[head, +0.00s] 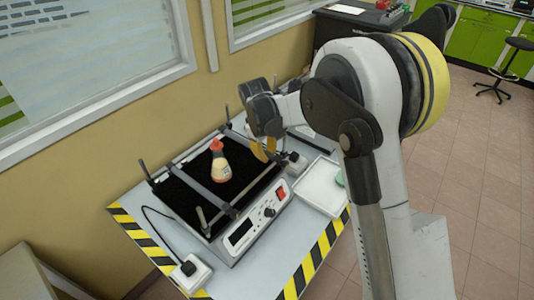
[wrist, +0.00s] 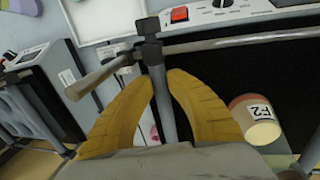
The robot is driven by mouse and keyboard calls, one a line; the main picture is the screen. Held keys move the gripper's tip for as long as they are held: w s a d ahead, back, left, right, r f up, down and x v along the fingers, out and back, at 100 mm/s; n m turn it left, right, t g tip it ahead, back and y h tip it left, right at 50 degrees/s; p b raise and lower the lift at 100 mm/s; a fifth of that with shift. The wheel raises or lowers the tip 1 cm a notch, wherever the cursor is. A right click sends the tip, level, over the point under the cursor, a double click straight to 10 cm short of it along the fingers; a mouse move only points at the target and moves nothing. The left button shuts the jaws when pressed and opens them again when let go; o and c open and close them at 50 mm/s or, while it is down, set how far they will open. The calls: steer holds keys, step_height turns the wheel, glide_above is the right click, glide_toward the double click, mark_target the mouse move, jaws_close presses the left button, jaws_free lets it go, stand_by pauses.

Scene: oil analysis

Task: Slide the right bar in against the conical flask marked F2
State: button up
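The conical flask marked F2 (head: 221,166) stands on the black platform of the shaker, with an orange-red top and a pale label. In the wrist view the flask (wrist: 254,121) is at the right, its F2 label upside down. The right bar (wrist: 162,95) is a grey rod with a dark clamp at its end. My gripper (wrist: 161,78) has its two yellow fingers on either side of the bar, their tips close against it. In the head view my gripper (head: 263,151) is right of the flask, apart from it, and partly hides the right bar.
The left bar (head: 200,186) crosses the platform on the flask's left. Dark posts stand at the shaker's corners. The control panel (head: 255,224) with a red switch faces front. A white tray (head: 320,188) lies to the right. A wall with windows is behind.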

jaws_close()
steer(key=s+a, duration=0.3)
steer(key=s, duration=0.1)
steer(key=s+a, duration=0.7)
steer(key=shift+s+a, duration=0.1)
steer(key=shift+s, duration=0.2)
steer(key=o, duration=0.9)
jaws_free()
steer(key=shift+c, duration=0.2)
step_height(320, 180, up, 12)
steer(key=s+a, duration=0.1)
steer(key=shift+s+a, duration=0.3)
steer(key=shift+s, duration=0.05)
steer(key=shift+f, duration=0.1)
